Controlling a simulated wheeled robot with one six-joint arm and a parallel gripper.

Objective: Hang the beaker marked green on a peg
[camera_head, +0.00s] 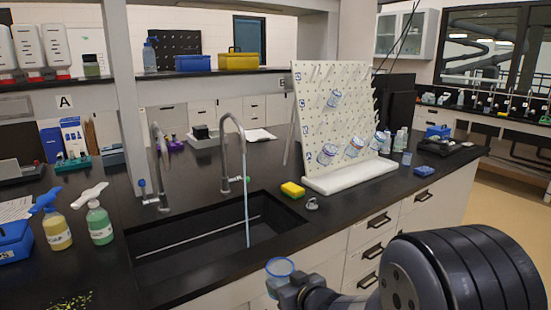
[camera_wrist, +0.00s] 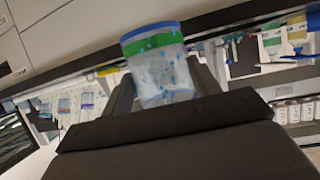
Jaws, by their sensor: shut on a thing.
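The beaker with a green band (camera_wrist: 163,78) is clear, has a blue rim and carries blue specks on its wall. My gripper (camera_wrist: 162,92) is shut on it, one finger on each side. In the head view the beaker (camera_head: 280,267) shows its blue rim upward, just in front of the counter's front edge, with my gripper (camera_head: 293,290) at its lower side. The white pegboard (camera_head: 322,125) stands on the counter right of the sink. Many upper pegs are bare.
A blue stream (camera_head: 246,205) falls from the right tap (camera_head: 235,122) into the black sink (camera_head: 205,235). A yellow sponge (camera_head: 292,189) lies between sink and pegboard base (camera_head: 350,175). Spray bottles (camera_head: 99,223) stand left. Bottles (camera_head: 400,139) stand right of the board.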

